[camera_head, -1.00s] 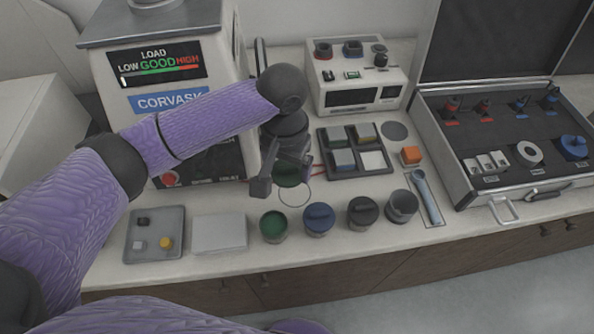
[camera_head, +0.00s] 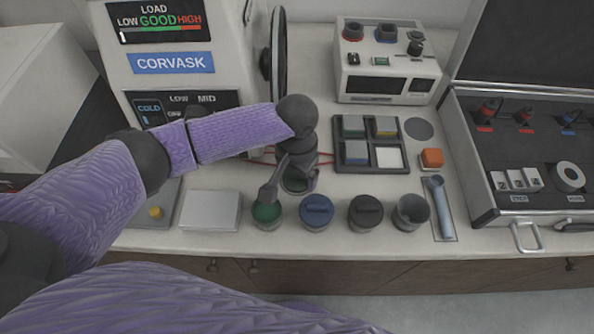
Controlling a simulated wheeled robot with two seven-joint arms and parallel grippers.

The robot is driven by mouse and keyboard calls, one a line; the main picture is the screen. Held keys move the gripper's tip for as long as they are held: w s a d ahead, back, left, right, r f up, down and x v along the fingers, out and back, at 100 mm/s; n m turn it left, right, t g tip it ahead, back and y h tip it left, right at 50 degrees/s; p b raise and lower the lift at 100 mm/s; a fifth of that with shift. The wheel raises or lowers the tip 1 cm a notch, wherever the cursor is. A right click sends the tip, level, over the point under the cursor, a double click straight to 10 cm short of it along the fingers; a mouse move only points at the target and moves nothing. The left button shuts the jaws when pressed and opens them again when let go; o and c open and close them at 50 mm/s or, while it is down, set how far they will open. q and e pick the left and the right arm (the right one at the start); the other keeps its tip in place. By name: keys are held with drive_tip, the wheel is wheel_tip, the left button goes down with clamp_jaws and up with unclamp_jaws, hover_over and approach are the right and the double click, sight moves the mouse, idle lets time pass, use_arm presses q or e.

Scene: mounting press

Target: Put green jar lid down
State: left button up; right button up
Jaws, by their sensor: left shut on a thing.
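My left gripper (camera_head: 291,186) points down and is shut on the green jar lid (camera_head: 296,181), holding it by the edges. The lid is at or just above the counter, behind the row of jars; I cannot tell if it touches. The green jar (camera_head: 267,213) stands lidless just in front and to the left, green inside, partly covered by a gripper finger. The ring outline on the counter is hidden by the gripper and lid. My right gripper is not in view.
A pale flat box (camera_head: 210,211) sits left of the green jar.

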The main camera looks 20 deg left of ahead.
use_arm(q)
drive_tip(key=o, duration=0.9)
drive_tip(key=shift+f, duration=0.1)
wheel_tip(320, 180, up, 12)
drive_tip(key=p, duration=0.4)
drive_tip(key=shift+r+p, duration=0.2)
drive_tip(key=shift+p, duration=0.2)
